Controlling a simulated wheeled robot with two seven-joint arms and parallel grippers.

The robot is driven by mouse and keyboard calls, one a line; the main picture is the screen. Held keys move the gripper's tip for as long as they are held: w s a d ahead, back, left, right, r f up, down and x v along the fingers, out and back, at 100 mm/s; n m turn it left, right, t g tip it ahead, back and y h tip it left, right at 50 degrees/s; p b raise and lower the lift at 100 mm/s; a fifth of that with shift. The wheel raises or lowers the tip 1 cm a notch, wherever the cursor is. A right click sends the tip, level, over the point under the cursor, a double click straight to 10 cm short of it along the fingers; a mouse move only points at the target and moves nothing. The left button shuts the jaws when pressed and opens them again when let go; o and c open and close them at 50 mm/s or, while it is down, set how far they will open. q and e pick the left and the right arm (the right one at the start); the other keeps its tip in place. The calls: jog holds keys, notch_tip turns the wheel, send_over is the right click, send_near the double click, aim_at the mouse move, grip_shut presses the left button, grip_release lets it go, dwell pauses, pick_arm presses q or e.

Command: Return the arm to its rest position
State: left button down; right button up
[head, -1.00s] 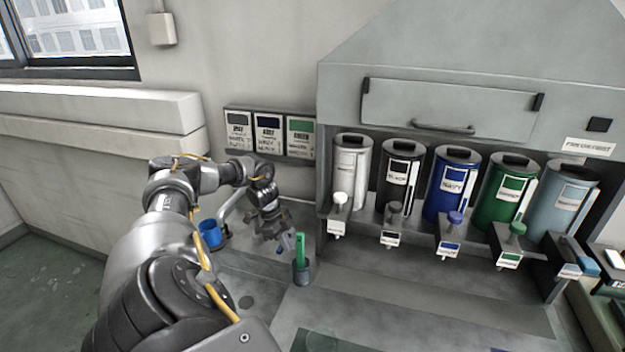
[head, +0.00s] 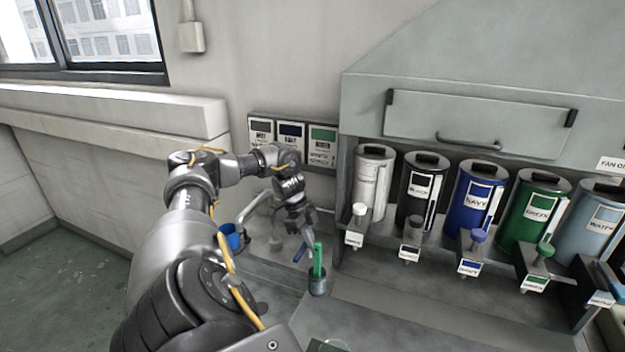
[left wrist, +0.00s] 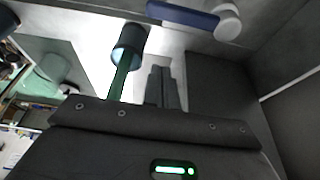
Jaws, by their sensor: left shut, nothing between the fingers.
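My left arm reaches in from the left in the head view. Its gripper (head: 304,230) points down above the counter, just behind and left of a green stick (head: 317,262) that stands in a small dark cup (head: 318,285). In the left wrist view the two fingers (left wrist: 161,80) lie side by side, shut and empty. The green stick (left wrist: 122,82) and the cup (left wrist: 128,45) show just left of them there, and appear apart from the fingers. A blue handle-like piece (left wrist: 183,14) lies at the top of that view. My right gripper is out of view.
A row of dispenser canisters, including a navy one (head: 474,195), stands in the hood at the right. A blue cup (head: 231,238) sits left of the gripper. Colour label cards (head: 291,143) hang on the wall behind. Open floor (head: 60,285) lies at the lower left.

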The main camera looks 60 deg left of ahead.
pick_arm(q)
jog(key=shift+v, duration=1.9)
jog(key=shift+s+a, duration=0.1)
jog(key=shift+s, duration=0.1)
